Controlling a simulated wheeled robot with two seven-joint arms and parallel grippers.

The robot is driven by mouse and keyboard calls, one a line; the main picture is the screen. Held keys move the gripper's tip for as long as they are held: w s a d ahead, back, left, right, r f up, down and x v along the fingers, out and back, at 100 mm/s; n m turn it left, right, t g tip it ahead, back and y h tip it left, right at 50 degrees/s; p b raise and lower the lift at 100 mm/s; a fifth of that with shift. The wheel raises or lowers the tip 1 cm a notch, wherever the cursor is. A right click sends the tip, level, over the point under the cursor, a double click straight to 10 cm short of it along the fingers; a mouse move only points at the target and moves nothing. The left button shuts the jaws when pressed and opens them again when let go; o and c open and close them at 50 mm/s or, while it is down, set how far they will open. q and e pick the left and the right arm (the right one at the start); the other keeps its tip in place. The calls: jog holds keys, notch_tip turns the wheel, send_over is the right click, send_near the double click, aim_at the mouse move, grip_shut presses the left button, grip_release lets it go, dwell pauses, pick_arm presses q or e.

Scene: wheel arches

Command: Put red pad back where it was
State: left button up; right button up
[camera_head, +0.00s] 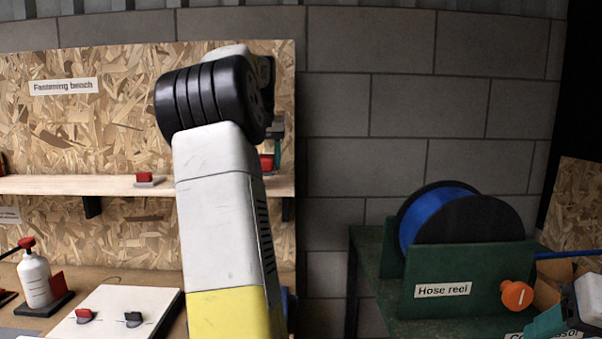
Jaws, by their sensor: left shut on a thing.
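My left arm rises through the middle of the view and hides much of its own gripper. My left gripper (276,150) shows only as a teal and dark strip behind the arm, in front of the board's right edge. It is shut on a red pad (267,163), seen as a small red patch just above the shelf's level. A similar red piece on a grey base (147,179) sits on the wooden shelf (60,185). My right gripper (545,322) is partly in view at the lower right, with teal parts; its jaw opening cannot be made out.
A white board (115,310) on the bench carries a red-topped piece (83,315) and a dark piece (133,319). A white bottle (35,280) with a red cap stands left. A blue hose reel (440,220) in a green stand and an orange knob (517,295) are at right.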

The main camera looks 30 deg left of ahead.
pick_arm(q)
jog(key=shift+w+f, duration=0.1)
jog(key=shift+w, duration=0.95)
jog(key=shift+f, duration=1.75)
jog(key=shift+f, duration=0.1)
jog(key=o, duration=1.5)
